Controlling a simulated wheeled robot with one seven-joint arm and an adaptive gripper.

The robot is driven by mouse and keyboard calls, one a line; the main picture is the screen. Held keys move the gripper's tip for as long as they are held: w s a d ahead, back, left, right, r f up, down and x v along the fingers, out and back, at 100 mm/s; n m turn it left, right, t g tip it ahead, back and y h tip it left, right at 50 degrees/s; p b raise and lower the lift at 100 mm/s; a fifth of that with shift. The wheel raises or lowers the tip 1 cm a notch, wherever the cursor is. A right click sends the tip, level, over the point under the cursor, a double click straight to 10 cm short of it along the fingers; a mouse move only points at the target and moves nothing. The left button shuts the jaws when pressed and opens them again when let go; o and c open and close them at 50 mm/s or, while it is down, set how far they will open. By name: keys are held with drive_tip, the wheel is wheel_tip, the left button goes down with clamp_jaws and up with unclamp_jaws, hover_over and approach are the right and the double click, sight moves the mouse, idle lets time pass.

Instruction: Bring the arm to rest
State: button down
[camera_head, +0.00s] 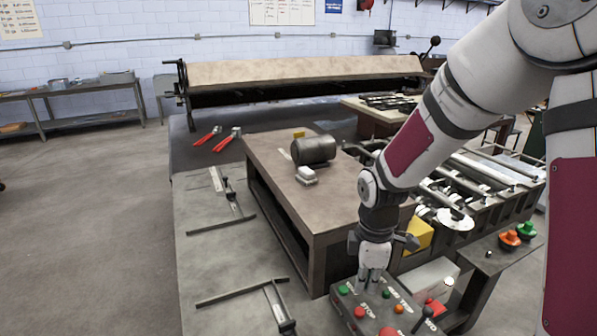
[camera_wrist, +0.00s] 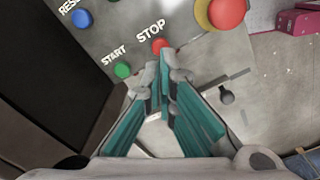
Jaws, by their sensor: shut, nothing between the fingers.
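My gripper (camera_head: 372,283) is shut and empty, pointing down just above the grey control box (camera_head: 350,318) at the front. In the wrist view my gripper (camera_wrist: 165,65) has its fingertips together close to the red STOP button (camera_wrist: 160,45). The green START button (camera_wrist: 122,70) lies to the left of the tips. I cannot tell whether the tips touch the panel. My arm (camera_head: 440,130) reaches in from the upper right and bends down to the box.
A wooden-topped table (camera_head: 290,185) beside my arm bears a metal cylinder (camera_head: 313,150) and a small grey block. A roller machine (camera_head: 490,185) stands to the right. Red-handled tools (camera_head: 207,136) lie behind. Clamps lie on the left bench. Open floor (camera_head: 90,220) is at left.

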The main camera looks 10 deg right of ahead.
drive_tip(key=s+r+m+t, duration=0.1)
drive_tip(key=s+r+m, duration=0.25)
drive_tip(key=r, duration=0.35)
drive_tip(key=s+r+m+t, duration=0.1)
drive_tip(key=s+r+m, duration=0.25)
drive_tip(key=r, duration=0.35)
drive_tip(key=s+r+m+t, duration=0.3)
drive_tip(key=s+r+m, duration=0.5)
drive_tip(key=s, duration=0.2)
drive_tip(key=shift+s+r, duration=0.25)
drive_tip(key=shift+s, duration=0.15)
